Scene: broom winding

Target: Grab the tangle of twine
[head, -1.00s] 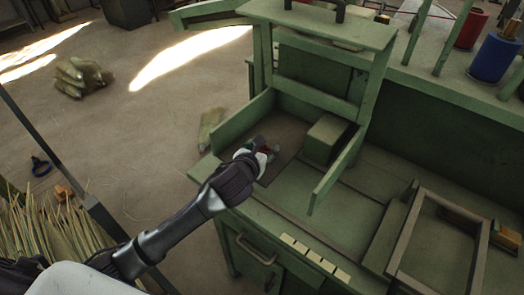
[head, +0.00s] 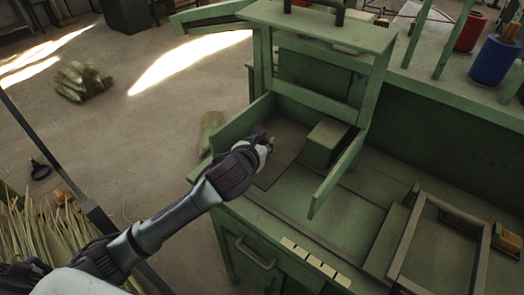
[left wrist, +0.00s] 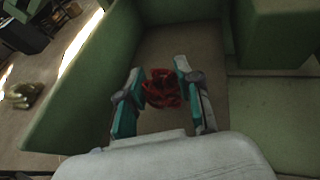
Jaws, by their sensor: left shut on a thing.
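The tangle of twine (left wrist: 162,90) is a small red bundle in the left wrist view, between the two fingers of my left gripper (left wrist: 160,92). The fingers are shut on it, one on each side. In the head view my left gripper (head: 266,145) is over the tray area of the green bench (head: 350,215), and only a bit of red shows at its tip. Whether the twine still touches the bench surface under it is hard to tell. My right gripper does not show.
Green side boards (head: 338,170) and a green block (head: 326,143) stand close around the gripper. A wooden frame (head: 435,250) lies at the right. Blue (head: 492,60) and red (head: 468,32) spools stand at the back right. Broom straw (head: 50,235) is at lower left.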

